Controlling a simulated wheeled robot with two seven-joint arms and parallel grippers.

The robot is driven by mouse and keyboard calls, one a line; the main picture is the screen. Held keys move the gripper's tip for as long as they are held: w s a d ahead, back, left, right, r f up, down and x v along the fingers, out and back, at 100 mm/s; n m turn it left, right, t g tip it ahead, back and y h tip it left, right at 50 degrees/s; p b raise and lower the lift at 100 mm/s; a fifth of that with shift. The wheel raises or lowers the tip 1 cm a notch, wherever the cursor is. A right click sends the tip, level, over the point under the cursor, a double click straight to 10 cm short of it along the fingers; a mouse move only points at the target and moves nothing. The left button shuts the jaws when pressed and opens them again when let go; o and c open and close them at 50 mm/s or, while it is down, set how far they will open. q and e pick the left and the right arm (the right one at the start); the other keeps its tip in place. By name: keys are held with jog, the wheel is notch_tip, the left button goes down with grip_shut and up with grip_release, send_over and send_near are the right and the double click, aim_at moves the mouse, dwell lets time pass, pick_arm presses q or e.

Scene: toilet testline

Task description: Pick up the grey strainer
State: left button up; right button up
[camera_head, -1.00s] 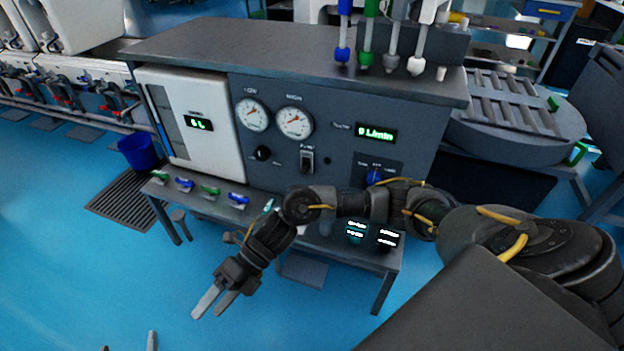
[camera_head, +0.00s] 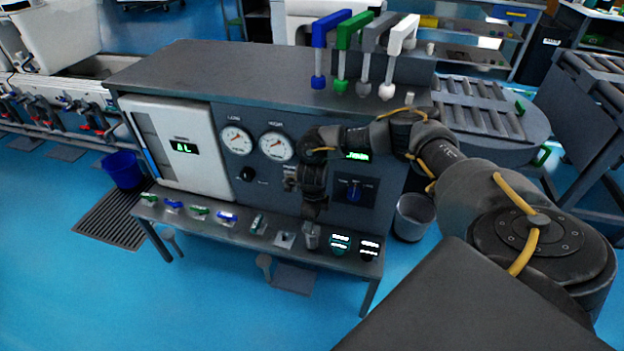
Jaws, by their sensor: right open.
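My right gripper (camera_head: 312,214) points down over the front shelf of the grey test bench, in front of the panel. It is open. Its fingers are small and dark here, and I see nothing held between them. Just below it, a small grey cylinder (camera_head: 311,237) stands upright on the shelf; it looks like the grey strainer, but it is too small to be certain. I cannot tell whether the fingers touch it. My left gripper is not in view.
Coloured hooked tools (camera_head: 346,44) stand on the bench top. A grey bucket (camera_head: 413,217) stands right of the bench.

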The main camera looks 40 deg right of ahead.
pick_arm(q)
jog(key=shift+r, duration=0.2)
pick_arm(e)
jog(key=shift+f, duration=0.65)
jog(key=f, duration=0.4)
jog(key=shift+w+f+b, duration=0.1)
jog(key=shift+w+b, duration=0.1)
jog(key=shift+b, duration=0.15)
jog(key=shift+f, duration=0.5)
jog(key=shift+c, duration=0.7)
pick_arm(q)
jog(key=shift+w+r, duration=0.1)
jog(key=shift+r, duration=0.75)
pick_arm(e)
jog(key=c, duration=1)
